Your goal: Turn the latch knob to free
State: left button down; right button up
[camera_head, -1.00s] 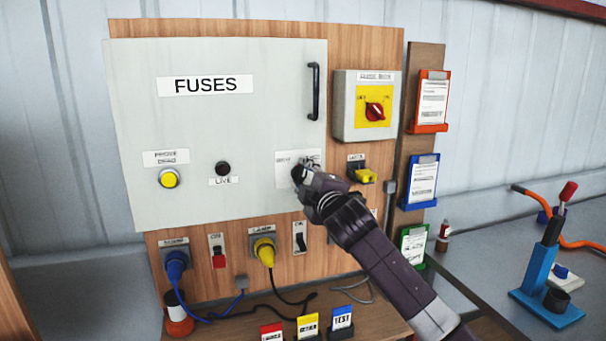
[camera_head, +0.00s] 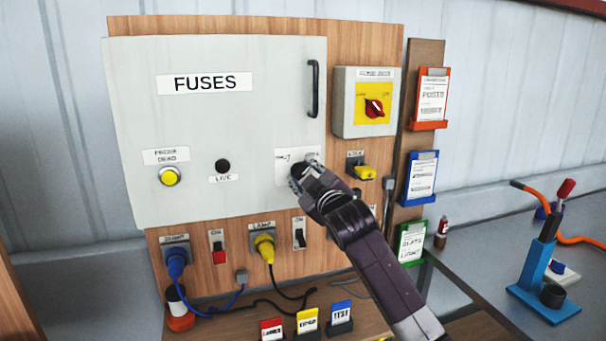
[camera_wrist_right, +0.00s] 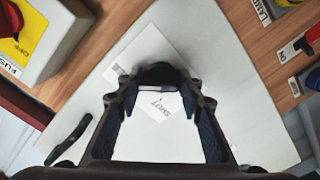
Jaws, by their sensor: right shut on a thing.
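The latch knob (camera_wrist_right: 160,75) is a dark round knob on a white label plate (camera_head: 284,168) at the lower right of the grey FUSES door (camera_head: 230,120). My right gripper (camera_head: 304,172) comes in from the lower right and is shut on the knob. In the right wrist view its two fingertips (camera_wrist_right: 160,84) are on either side of the knob. The gripper hides most of the knob in the head view, so its exact turn cannot be told. The door lies flat against the wooden board. My left gripper is not in view.
A black door handle (camera_head: 315,89) is above the gripper. A red rotary switch (camera_head: 374,108) on a yellow plate and a yellow key-like part (camera_head: 364,172) are to the right. Plugs, cables and small switches are below. A blue stand (camera_head: 545,270) is at far right.

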jog(key=shift+r, duration=0.2)
jog(key=o, duration=0.9)
jog(key=shift+o, duration=1.1)
jog(key=shift+d+f, duration=0.1)
jog(key=shift+f, duration=0.05)
jog(key=v, duration=1.2)
